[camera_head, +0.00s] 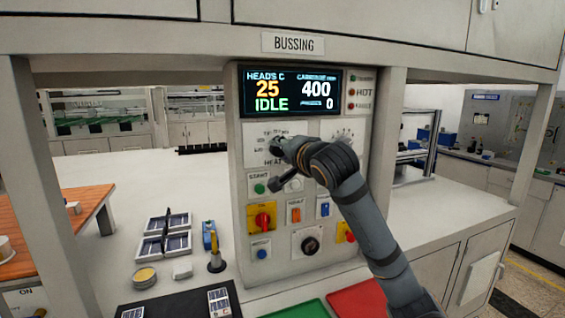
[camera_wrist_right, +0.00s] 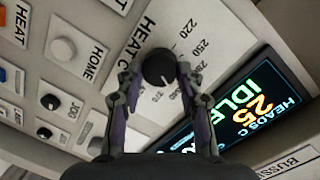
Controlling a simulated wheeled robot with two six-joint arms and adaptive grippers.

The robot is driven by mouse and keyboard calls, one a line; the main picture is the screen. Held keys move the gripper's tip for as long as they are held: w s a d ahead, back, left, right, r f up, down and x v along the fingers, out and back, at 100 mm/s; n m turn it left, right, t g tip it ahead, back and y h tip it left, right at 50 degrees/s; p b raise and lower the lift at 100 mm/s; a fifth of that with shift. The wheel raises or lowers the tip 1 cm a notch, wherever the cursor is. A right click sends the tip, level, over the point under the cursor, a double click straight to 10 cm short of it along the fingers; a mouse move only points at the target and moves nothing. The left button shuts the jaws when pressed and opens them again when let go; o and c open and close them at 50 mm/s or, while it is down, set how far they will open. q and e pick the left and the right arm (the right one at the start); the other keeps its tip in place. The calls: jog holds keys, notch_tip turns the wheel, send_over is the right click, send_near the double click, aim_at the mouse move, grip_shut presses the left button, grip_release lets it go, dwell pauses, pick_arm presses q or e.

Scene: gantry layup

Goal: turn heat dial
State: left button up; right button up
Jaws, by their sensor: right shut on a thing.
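The heat dial (camera_wrist_right: 159,68) is a round black knob on a white plate marked HEAT C with temperature numbers around it. My right gripper (camera_wrist_right: 155,75) has its two fingers on either side of the dial and is shut on it. In the head view my right gripper (camera_head: 280,150) is at the upper left of the control panel (camera_head: 300,215), and it and the wrist hide most of the dial. The display (camera_head: 290,92) above reads 25, IDLE and 400. My left gripper is not in view.
Below the dial are a green start button (camera_head: 259,188), a red rotary switch on yellow (camera_head: 263,220) and a black knob (camera_head: 310,245). Green and red mats lie in front.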

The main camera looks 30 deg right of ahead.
jog(key=shift+m+b, duration=0.65)
jog(key=shift+m, duration=0.05)
jog(key=o, duration=1.2)
jog(key=shift+c, duration=0.2)
jog(key=v, duration=0.7)
jog(key=shift+s, duration=0.3)
